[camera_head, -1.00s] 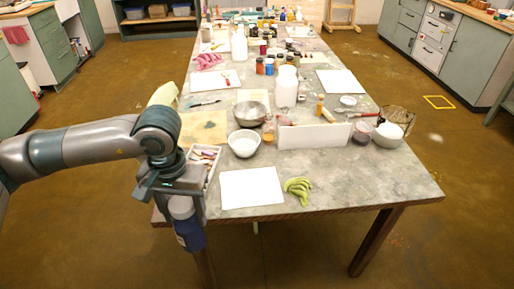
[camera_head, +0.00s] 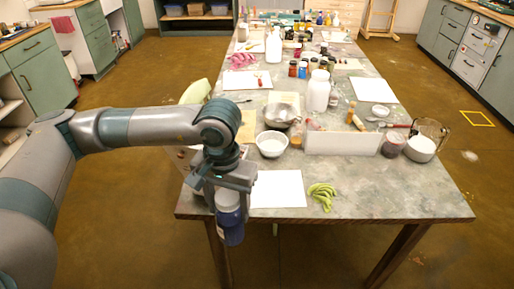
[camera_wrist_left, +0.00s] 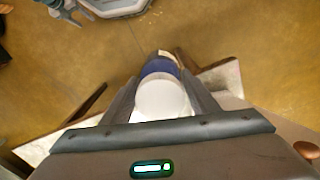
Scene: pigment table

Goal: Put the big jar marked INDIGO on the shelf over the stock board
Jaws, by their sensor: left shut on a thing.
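A blue jar (camera_head: 230,222) with a pale lid hangs upright in my left gripper (camera_head: 227,190), off the table's front left corner. The left wrist view shows its round white lid (camera_wrist_left: 161,99) between the two fingers (camera_wrist_left: 160,105), with the blue body (camera_wrist_left: 159,67) beyond. The gripper is shut on it. Its label is turned mostly away, so I cannot read INDIGO. I cannot make out which thing is the shelf over the stock board.
The long table (camera_head: 400,190) holds white sheets (camera_head: 278,189), green bananas or gloves (camera_head: 322,195), a white bowl (camera_head: 271,144), an upright white panel (camera_head: 342,144), a white jug (camera_head: 318,92) and several small jars. A dark shelf unit (camera_head: 195,20) stands at the back.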

